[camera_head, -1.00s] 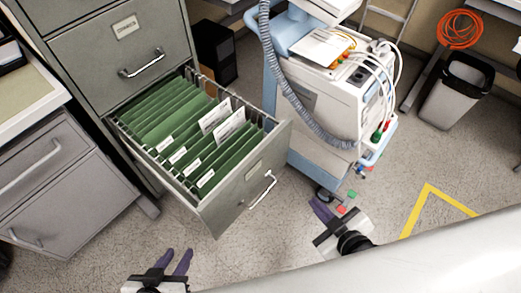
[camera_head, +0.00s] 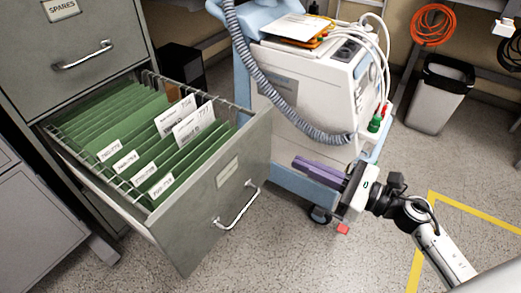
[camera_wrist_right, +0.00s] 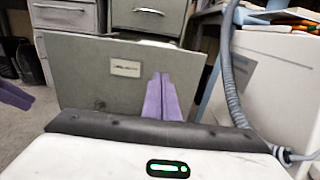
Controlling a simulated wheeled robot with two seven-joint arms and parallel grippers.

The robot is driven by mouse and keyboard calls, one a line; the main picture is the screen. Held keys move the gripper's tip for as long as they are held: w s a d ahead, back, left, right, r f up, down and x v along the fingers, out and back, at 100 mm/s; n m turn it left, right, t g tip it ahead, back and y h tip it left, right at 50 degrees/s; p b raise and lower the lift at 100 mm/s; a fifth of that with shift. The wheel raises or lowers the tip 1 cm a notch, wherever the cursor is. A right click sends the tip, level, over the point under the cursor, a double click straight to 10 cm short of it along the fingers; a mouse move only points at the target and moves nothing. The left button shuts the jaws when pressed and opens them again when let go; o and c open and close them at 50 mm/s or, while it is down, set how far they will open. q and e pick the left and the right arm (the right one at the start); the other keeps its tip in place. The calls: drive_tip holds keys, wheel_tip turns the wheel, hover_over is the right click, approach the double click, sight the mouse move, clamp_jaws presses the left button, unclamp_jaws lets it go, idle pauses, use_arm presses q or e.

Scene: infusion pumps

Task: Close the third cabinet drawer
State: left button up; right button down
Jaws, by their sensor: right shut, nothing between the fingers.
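The open cabinet drawer (camera_head: 215,190) is grey and pulled well out toward me, full of green hanging files. Its front carries a label holder and a silver handle (camera_head: 238,207). My right gripper (camera_head: 318,170) has purple fingers and is shut and empty, to the right of the drawer front and apart from it.
A closed drawer labelled SPARES (camera_head: 90,40) is above the open one. A white and blue medical cart (camera_head: 310,90) with a grey hose stands close behind the right gripper. A bin (camera_head: 438,95) stands further right. Floor is clear in front of the drawer.

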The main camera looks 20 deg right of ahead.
sight(248, 140)
drive_tip(key=x, duration=1.2)
drive_tip(key=shift+w+a, duration=0.1)
drive_tip(key=shift+a, duration=0.1)
drive_tip(key=shift+w, duration=0.1)
